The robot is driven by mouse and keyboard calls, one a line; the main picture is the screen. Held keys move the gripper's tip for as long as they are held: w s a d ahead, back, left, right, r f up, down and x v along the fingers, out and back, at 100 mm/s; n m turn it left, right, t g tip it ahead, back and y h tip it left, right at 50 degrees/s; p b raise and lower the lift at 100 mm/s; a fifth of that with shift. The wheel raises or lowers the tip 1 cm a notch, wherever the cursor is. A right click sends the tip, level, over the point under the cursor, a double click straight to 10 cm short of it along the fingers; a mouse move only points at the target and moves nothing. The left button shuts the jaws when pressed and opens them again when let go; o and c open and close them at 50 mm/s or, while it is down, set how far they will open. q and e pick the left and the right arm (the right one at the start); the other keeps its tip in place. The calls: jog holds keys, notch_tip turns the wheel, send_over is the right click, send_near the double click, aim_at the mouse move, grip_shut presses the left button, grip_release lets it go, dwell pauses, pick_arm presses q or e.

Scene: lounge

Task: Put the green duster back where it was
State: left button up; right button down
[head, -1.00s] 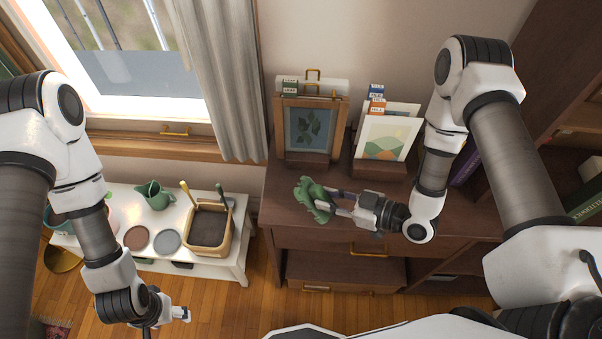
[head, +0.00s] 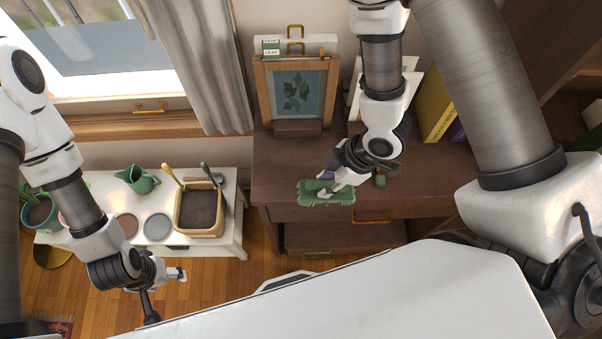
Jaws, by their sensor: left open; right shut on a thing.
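The green duster (head: 312,198) is at the front of the dark wooden cabinet top (head: 275,170), showing as a flat, roughly rectangular green shape. My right gripper (head: 328,188) reaches down from above and is shut on it. I cannot tell whether the duster touches the wood or hangs just over it. A small green thing (head: 380,181) shows just right of this gripper; what it is I cannot tell. My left gripper (head: 170,292) is open and empty, low at the left, in front of the white table (head: 240,212).
A framed leaf picture (head: 297,95) stands at the back of the cabinet top. A pale print (head: 409,85) is partly hidden by my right arm; a yellow book (head: 434,106) stands right of it. The white table bears a green jug (head: 138,180) and a soil-filled wooden tray (head: 200,208).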

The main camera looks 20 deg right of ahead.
jog(key=w+a+p, duration=0.1)
jog(key=w, duration=0.1)
jog(key=w+a+p, duration=0.1)
jog(key=w+p, duration=0.1)
jog(key=w+a+p, duration=0.1)
jog(key=w, duration=0.1)
jog(key=shift+w+f, duration=0.15)
jog(key=shift+w, duration=0.25)
jog(key=f, duration=0.2)
jog(key=w+f+p, duration=0.1)
jog(key=f, duration=0.1)
jog(key=shift+a, duration=0.1)
jog(key=c, duration=1.3)
grip_release()
jog(key=shift+s, duration=0.15)
jog(key=o, duration=0.4)
jog(key=shift+c, duration=0.2)
jog(key=v, duration=1.2)
jog(key=shift+b, duration=0.35)
